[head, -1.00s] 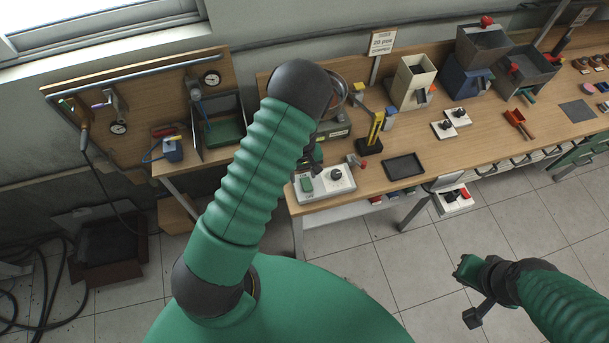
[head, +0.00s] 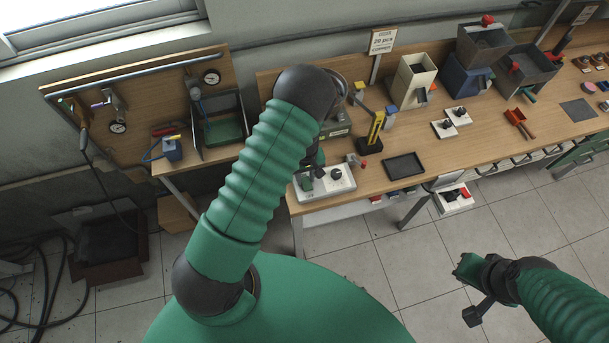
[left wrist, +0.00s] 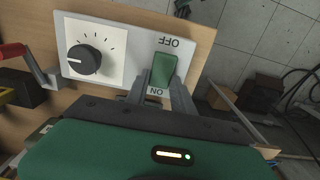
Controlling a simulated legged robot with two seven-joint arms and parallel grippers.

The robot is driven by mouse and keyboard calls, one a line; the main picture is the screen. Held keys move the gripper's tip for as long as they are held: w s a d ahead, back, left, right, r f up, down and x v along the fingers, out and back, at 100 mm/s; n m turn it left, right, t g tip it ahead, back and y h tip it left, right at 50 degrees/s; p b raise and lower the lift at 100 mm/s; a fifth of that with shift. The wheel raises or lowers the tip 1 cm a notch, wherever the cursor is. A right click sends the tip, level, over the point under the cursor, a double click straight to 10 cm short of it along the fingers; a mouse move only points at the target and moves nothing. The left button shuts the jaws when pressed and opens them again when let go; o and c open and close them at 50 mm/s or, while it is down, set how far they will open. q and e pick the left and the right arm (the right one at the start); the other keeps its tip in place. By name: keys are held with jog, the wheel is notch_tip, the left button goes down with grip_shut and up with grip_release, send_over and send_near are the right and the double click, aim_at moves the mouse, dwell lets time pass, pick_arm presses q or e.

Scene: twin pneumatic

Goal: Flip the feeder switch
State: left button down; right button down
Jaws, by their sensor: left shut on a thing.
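The feeder switch is a green rocker (left wrist: 163,70) on a white control panel (left wrist: 201,67), with OFF printed at one end and ON at the other. My left gripper (left wrist: 157,94) is shut on the switch, its grey fingers at the ON end in the left wrist view. The rocker's exact tilt is hard to tell. In the head view the panel (head: 341,188) sits at the bench's front left edge, and my left gripper (head: 316,175) is partly hidden by my arm above it. My right gripper (head: 466,268) hangs over the floor, away from the bench; its fingers are unclear.
A black dial (left wrist: 83,59) sits beside the switch on the panel. A yellow and black stand (head: 374,132) and a dark tray (head: 404,165) are to the right on the bench (head: 440,155). Bins stand behind. The floor in front is mostly clear.

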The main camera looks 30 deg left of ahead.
pick_arm(q)
jog(key=shift+w+r+y, duration=0.1)
jog(key=shift+w+y, duration=0.05)
jog(key=shift+y, duration=0.15)
jog(key=shift+d+t+y+b, duration=0.25)
jog(key=shift+t+y+b, duration=0.05)
jog(key=shift+t, duration=0.1)
jog(key=shift+s+r+t+y+b, duration=0.15)
jog(key=shift+t+y+b, duration=0.1)
jog(key=shift+t+y, duration=0.25)
jog(key=shift+s+f+t+y+b, duration=0.15)
jog(key=shift+t+y+b, duration=0.1)
jog(key=shift+t+y, duration=0.2)
jog(key=shift+r+y, duration=0.2)
jog(key=shift+y, duration=0.05)
jog(key=shift+w, duration=0.1)
pick_arm(e)
jog(key=shift+w+d+f, duration=0.1)
jog(key=shift+d+f, duration=0.05)
jog(key=shift+f, duration=0.3)
jog(key=shift+w+d+f, duration=0.1)
jog(key=shift+f, duration=0.35)
pick_arm(q)
jog(key=shift+d+r, duration=0.1)
jog(key=c, duration=1.3)
grip_release()
jog(key=shift+o, duration=1.1)
pick_arm(e)
jog(key=shift+a, duration=0.2)
